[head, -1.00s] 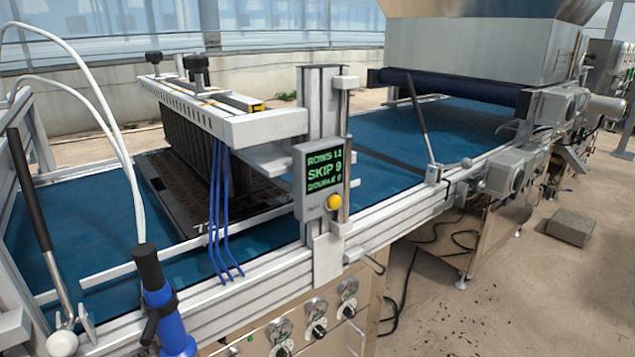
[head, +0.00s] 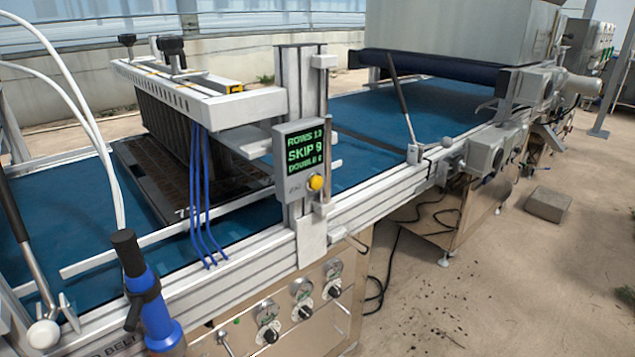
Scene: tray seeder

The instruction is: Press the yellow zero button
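The yellow button (head: 316,183) is a round knob at the lower right of a grey display box (head: 285,190). The box is fixed to an upright metal post (head: 301,95) on the near rail of the seeder. Its screen (head: 305,151) has green text that seems to read "ROWS 13", "SKIP 9" and "DOUBLE" with a last digit I cannot read clearly. Neither of my grippers shows in the head view, and nothing touches the button.
A black seed tray (head: 150,205) lies on the blue belt (head: 80,235) under the seeder head (head: 195,95). A blue-and-black handle (head: 145,295) stands at the near left. Knobs (head: 301,287) sit below the rail. The concrete floor at right is mostly open, with a grey block (head: 549,204).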

